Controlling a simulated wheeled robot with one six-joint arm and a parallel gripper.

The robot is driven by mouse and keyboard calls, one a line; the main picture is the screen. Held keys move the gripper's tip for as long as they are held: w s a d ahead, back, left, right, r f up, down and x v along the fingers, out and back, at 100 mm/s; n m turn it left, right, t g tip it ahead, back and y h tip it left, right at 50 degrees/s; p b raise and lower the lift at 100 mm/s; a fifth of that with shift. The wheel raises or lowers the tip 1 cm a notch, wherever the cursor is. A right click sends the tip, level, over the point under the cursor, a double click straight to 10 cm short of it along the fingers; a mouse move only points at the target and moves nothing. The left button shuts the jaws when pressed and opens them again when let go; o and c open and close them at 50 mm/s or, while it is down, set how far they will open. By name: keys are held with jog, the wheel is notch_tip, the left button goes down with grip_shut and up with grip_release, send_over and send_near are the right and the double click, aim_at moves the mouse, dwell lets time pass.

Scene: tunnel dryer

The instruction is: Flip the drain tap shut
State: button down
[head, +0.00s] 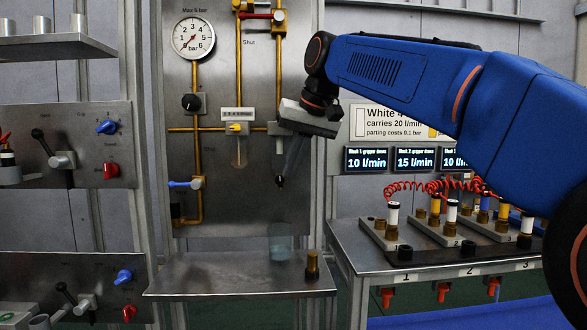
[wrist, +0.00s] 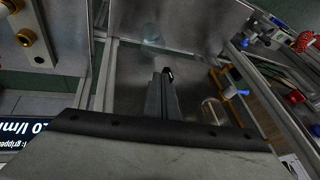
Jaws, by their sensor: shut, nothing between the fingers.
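A tap with a blue lever (head: 180,184) sits on the lower left brass pipe of the upright panel. The lever lies level and points left, across the upright pipe. No label readable here names the drain tap; this blue tap may be it. A blue lever on brass (wrist: 243,92) also shows at the right in the wrist view. My gripper (head: 280,182) points down in front of the panel, right of the blue tap and apart from it. It is shut and empty, and its fingers (wrist: 168,74) show in the wrist view.
A clear cup (head: 279,243) and a brass fitting (head: 312,266) stand on the steel shelf (head: 220,282) below my gripper. A clear bowl (head: 239,153) hangs between gripper and blue tap. A gauge (head: 193,37) is above. A bench with red coiled hoses (head: 440,186) is right.

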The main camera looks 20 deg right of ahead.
jog(key=h, duration=0.2)
jog(key=shift+w+a+r+n+g+h, duration=0.1)
jog(key=shift+a+n+g+h, duration=0.2)
jog(key=shift+g+h, duration=0.1)
dwell(1.2)
